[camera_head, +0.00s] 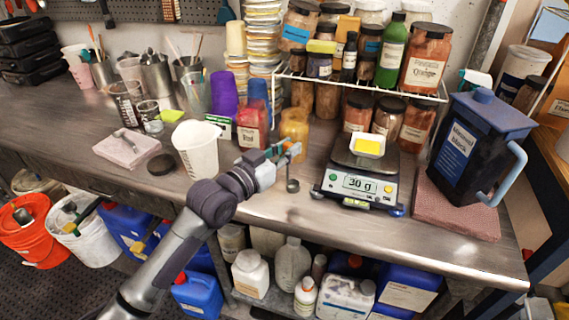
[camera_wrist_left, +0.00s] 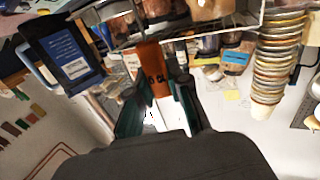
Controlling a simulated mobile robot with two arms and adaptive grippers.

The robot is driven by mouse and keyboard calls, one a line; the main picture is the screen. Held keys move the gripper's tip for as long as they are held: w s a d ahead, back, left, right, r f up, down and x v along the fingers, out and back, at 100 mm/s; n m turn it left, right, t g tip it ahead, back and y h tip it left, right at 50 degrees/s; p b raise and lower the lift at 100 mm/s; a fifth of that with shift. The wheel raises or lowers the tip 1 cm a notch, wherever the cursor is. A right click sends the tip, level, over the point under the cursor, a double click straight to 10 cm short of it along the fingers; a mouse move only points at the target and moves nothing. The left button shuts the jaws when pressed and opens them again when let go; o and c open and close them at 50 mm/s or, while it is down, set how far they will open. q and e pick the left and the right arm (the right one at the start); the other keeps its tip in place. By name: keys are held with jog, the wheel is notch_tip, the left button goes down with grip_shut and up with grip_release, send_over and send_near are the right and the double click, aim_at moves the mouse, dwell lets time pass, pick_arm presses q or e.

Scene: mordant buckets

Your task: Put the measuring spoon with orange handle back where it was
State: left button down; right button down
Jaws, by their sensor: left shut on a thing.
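My left gripper (camera_head: 287,150) is shut on the measuring spoon, in front of the jars and left of the scale. The spoon's orange handle (camera_wrist_left: 152,62) shows between the two fingers in the left wrist view, with dark marks on it. In the head view, its small dark metal bowl (camera_head: 292,186) hangs below the fingers, close over the steel worktop; I cannot tell whether it touches. The scale (camera_head: 356,186) reads 30 g and carries a white dish (camera_head: 368,146) with yellow powder. My right gripper is not in view.
An orange-yellow jar (camera_head: 294,128) and a red jar (camera_head: 252,124) stand just behind the gripper. A white beaker (camera_head: 197,150) is to the left. A blue jug (camera_head: 462,142) stands right of the scale on a reddish slab (camera_head: 452,212). The worktop's front strip is clear.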

pick_arm(q)
jog(key=shift+w+a+f, duration=0.1)
jog(key=shift+w+f, duration=0.05)
jog(key=shift+f, duration=0.6)
jog(key=shift+w+a+f, duration=0.1)
jog(key=shift+f, duration=0.7)
jog(key=shift+w+a+f, duration=0.1)
jog(key=shift+w+f, duration=0.05)
jog(key=shift+f, duration=0.6)
jog(key=shift+f, duration=0.2)
jog(key=c, duration=1.1)
grip_release()
jog(key=shift+r, duration=0.1)
